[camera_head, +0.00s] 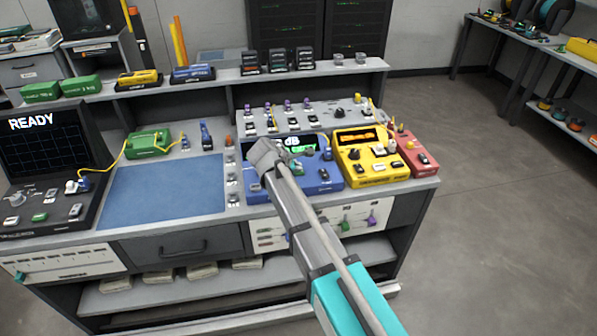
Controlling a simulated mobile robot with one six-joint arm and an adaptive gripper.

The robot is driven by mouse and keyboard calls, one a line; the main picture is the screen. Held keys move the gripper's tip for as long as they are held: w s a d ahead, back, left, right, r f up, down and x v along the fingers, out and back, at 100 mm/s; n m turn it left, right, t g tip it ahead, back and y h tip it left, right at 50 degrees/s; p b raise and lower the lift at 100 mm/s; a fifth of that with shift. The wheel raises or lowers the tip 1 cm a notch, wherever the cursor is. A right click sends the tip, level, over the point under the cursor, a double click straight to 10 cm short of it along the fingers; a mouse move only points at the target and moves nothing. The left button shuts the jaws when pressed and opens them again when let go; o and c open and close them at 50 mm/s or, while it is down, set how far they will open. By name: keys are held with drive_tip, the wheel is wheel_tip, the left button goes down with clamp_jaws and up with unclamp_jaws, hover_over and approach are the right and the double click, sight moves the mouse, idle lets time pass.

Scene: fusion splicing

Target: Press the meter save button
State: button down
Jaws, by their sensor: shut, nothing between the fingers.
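The blue meter (331,180) sits on the right half of the bench. Its screen (300,143) shows green "dB" lettering, partly covered by my arm. Several small buttons and knobs are on its front face. I cannot tell which one is the save button; labels are too small to read and part of the face is hidden. My gripper (264,154) is over the left part of the blue meter. It looks shut and empty. I cannot tell whether it touches the meter.
A yellow instrument (371,172) and a red one (416,160) stand close to the meter's right. A column of small switches (232,186) and a blue mat (165,188) lie to its left. A black unit (42,165) reads "READY". A shelf (220,76) runs behind.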

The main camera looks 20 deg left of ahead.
drive_tip(key=shift+f, duration=0.2)
drive_tip(key=shift+r, duration=0.1)
idle(0.5)
drive_tip(key=shift+r+p, duration=0.75)
drive_tip(key=shift+r, duration=0.05)
drive_tip(key=shift+r, duration=0.1)
drive_tip(key=shift+r+p, duration=2.4)
drive_tip(key=shift+p, duration=0.1)
